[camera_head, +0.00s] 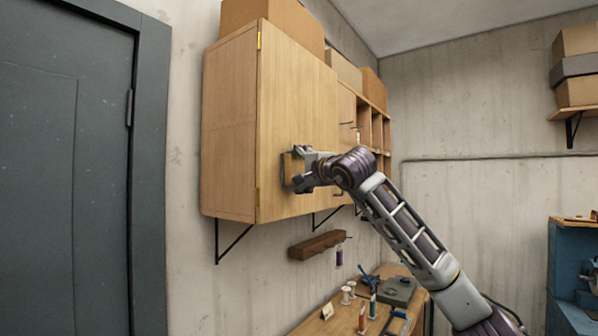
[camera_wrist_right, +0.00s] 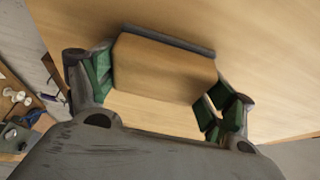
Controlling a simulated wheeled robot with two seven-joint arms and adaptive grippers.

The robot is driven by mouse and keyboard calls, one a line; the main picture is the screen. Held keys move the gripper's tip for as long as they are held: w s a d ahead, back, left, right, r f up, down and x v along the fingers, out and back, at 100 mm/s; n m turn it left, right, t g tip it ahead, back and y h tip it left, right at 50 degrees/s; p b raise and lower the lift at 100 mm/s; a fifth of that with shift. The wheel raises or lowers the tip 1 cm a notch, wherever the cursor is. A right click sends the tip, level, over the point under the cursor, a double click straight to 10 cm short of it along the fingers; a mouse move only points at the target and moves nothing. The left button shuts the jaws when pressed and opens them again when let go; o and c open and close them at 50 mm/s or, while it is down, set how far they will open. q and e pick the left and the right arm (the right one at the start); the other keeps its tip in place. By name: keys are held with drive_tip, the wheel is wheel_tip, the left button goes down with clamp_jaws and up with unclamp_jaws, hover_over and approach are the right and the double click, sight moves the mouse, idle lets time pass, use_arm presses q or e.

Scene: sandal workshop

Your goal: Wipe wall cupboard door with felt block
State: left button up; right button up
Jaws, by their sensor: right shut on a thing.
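The wall cupboard door (camera_head: 283,108) is light wood with a yellow hinge at its left edge, and it looks closed. My right gripper (camera_head: 294,169) is at the lower part of the door. It is shut on the felt block (camera_head: 289,167), a wooden block with a grey felt layer. In the right wrist view the block (camera_wrist_right: 165,68) sits between the green finger pads, its grey felt edge against or very close to the door surface (camera_wrist_right: 262,50). Whether the felt presses on the door I cannot tell. My left gripper is not in view.
Cardboard boxes (camera_head: 273,22) stand on top of the cupboard. Open cubbies (camera_head: 377,130) are to its right. A brown wall rack (camera_head: 317,245) hangs below, above a workbench (camera_head: 405,271) with spools and tools. A dark door (camera_head: 65,170) is at left.

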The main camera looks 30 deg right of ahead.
sight(298, 159)
drive_tip(key=shift+r+p, duration=0.95)
drive_tip(key=shift+r, duration=0.6)
drive_tip(key=shift+w+d, duration=0.35)
drive_tip(key=shift+d, duration=0.45)
drive_tip(key=shift+w+d, duration=0.3)
drive_tip(key=shift+d, duration=0.5)
drive_tip(key=shift+d, duration=0.1)
drive_tip(key=shift+w+d, duration=0.35)
drive_tip(key=shift+d, duration=0.4)
drive_tip(key=shift+w+d, duration=0.35)
drive_tip(key=shift+d, duration=0.4)
drive_tip(key=shift+d, duration=0.15)
drive_tip(key=shift+w+d, duration=0.35)
drive_tip(key=shift+d, duration=0.4)
drive_tip(key=shift+w+d, duration=0.35)
drive_tip(key=shift+d, duration=0.35)
